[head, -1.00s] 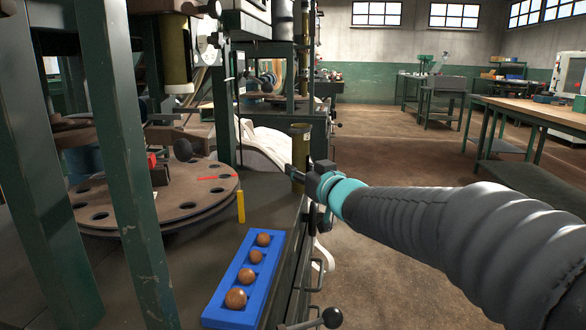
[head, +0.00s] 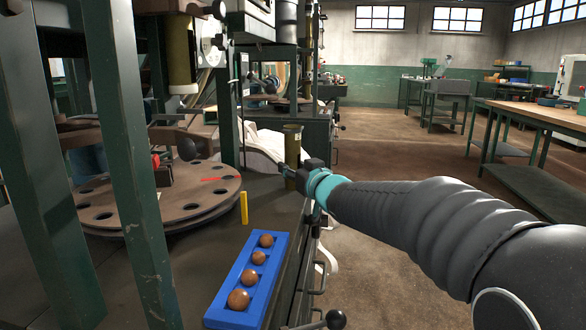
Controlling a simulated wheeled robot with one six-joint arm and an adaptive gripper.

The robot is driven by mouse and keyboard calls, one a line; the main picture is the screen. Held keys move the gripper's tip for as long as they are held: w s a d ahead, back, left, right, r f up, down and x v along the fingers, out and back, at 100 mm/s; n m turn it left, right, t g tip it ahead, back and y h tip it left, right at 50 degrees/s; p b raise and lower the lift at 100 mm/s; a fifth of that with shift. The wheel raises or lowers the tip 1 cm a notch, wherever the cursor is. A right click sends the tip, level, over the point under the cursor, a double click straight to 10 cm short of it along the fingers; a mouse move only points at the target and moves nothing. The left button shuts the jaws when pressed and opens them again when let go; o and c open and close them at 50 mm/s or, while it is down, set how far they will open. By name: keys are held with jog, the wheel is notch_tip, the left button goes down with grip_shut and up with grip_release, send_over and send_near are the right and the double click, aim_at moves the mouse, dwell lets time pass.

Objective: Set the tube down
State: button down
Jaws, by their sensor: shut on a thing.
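An olive-brown tube (head: 293,143) stands upright near the right edge of the dark workbench. My gripper (head: 290,177) is shut on it at its lower part, reaching in from the right. The fingers partly cover the tube's lower end. I cannot tell whether its bottom touches the bench top or hangs just above it.
A blue tray (head: 214,312) with several brown balls lies at the bench front. A yellow stick (head: 244,208) stands beside a round plate with holes (head: 160,210). Green posts (head: 137,170) rise at the left. White cloth-like material (head: 262,140) lies behind the tube.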

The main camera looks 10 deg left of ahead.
jog(key=c, duration=0.7)
grip_release()
jog(key=shift+r, duration=0.25)
jog(key=v, duration=1.2)
jog(key=s+d+f+m+h, duration=0.3)
jog(key=s+d+h, duration=0.15)
jog(key=d, duration=0.45)
jog(key=s+d+f+m+h, duration=0.25)
jog(key=d+h, duration=0.35)
jog(key=d, duration=0.4)
jog(key=s+d+f+m+g, duration=0.1)
jog(key=s+d+f+g, duration=0.1)
jog(key=s+f, duration=0.2)
jog(key=s+d+f+g+h, duration=0.1)
jog(key=s+d+f+g, duration=0.1)
jog(key=s, duration=0.9)
jog(key=s+d+f+m+g, duration=0.1)
jog(key=s+d+f+g, duration=0.1)
jog(key=s+f+g, duration=0.2)
jog(key=shift+s+d+f+m+p, duration=0.1)
jog(key=shift+s+f+m+p, duration=0.1)
jog(key=shift+s+f, duration=0.75)
jog(key=shift+s+f+m+p, duration=0.15)
jog(key=shift+s+f, duration=0.5)
jog(key=shift+s, duration=0.45)
